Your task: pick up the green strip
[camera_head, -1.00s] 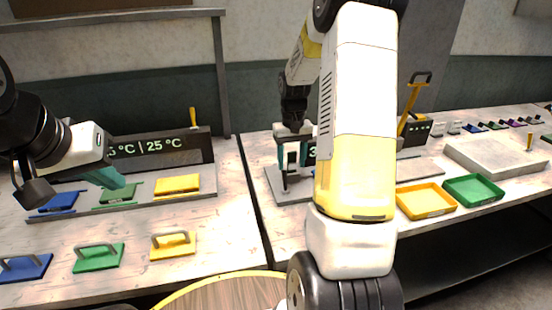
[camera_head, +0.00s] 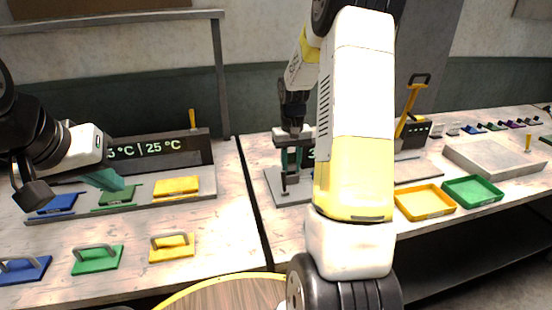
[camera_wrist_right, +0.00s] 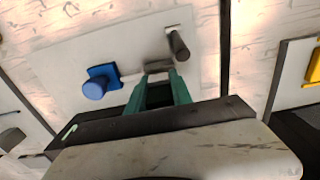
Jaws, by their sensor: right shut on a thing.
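Which thing is the green strip I cannot tell for sure; a small dark green piece (camera_head: 487,127) lies in the row of small coloured pieces at the far right. My right gripper (camera_head: 290,165) is low over the grey plate of the middle station. In the right wrist view its teal fingers (camera_wrist_right: 158,78) close on a small grey piece (camera_wrist_right: 158,66), beside a dark upright post (camera_wrist_right: 179,46). What that piece belongs to is unclear. My left gripper (camera_head: 112,183) is over the green block (camera_head: 117,196) on the left station; its finger gap is hidden.
A blue block with a round knob (camera_wrist_right: 95,86) stands near the right fingers. Blue, green (camera_head: 97,259) and yellow (camera_head: 172,248) handled plates lie at the front left. Yellow (camera_head: 425,202) and green trays (camera_head: 473,191) and a pale slab (camera_head: 493,158) are at right.

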